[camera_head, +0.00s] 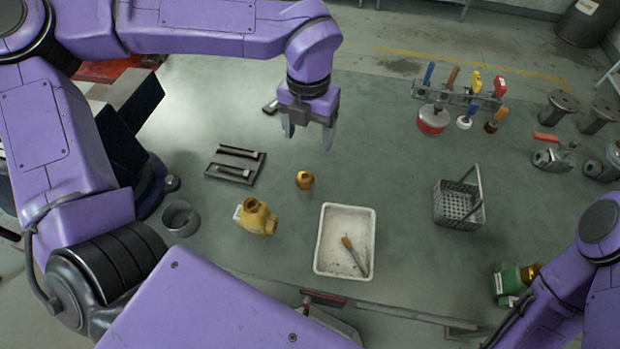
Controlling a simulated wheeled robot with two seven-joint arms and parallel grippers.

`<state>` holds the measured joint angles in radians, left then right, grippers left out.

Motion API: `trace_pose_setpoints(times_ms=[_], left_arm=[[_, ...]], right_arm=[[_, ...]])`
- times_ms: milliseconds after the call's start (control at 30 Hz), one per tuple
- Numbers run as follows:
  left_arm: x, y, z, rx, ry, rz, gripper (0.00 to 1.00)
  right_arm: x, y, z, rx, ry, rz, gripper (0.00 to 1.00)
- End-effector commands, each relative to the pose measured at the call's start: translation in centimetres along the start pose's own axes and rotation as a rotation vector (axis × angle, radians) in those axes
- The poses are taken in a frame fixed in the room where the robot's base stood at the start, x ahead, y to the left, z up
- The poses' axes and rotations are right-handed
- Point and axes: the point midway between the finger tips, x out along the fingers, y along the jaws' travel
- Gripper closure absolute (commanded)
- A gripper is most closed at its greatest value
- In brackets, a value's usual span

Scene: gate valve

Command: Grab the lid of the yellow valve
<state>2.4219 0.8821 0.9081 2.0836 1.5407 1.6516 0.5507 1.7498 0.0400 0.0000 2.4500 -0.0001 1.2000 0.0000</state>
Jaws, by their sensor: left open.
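The yellow valve (257,217) stands on the table left of the white tray. A small brass-coloured piece (305,180), which looks like its lid, sits on the table apart from the valve, up and to the right of it. My left gripper (308,138) is open and empty, fingers pointing down, above the table and beyond the brass piece in the picture. My right arm comes in at the lower right; its gripper is not visible.
A white tray (330,268) holds a brush (354,254). A grey basket (447,205), a tool rack (455,98), a green valve (508,283), a dark holder (236,176) and a grey ring (181,218) stand around. The table's middle is clear.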

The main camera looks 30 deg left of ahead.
Motion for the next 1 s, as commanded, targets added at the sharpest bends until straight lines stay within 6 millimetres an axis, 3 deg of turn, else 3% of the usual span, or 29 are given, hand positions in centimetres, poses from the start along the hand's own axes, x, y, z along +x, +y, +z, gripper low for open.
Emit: trace_pose_setpoints(times_ms=[33, 233, 667, 900, 1000], left_arm=[[1.7, 0.0, 0.0, -0.001, 0.000, 0.000, 0.28], [3.9, 0.0, 0.0, 0.000, 0.000, 0.000, 0.28], [9.6, 0.0, 0.1, 0.004, 0.003, 0.001, 0.28], [13.7, 0.4, 0.2, 0.004, 0.003, 0.001, 0.28], [14.3, 0.4, 0.2, 0.005, 0.001, 0.000, 0.28]], right_arm=[[1.5, -0.1, 0.7, 0.000, 0.000, 0.000, 0.62], [3.6, -0.3, 1.5, 0.000, 0.000, 0.000, 0.62], [3.2, -0.3, 1.3, 0.000, 0.000, 0.000, 0.62], [2.8, -0.3, 1.1, 0.000, 0.000, 0.000, 0.62], [2.8, -0.3, 1.1, 0.000, 0.000, 0.000, 0.62]])
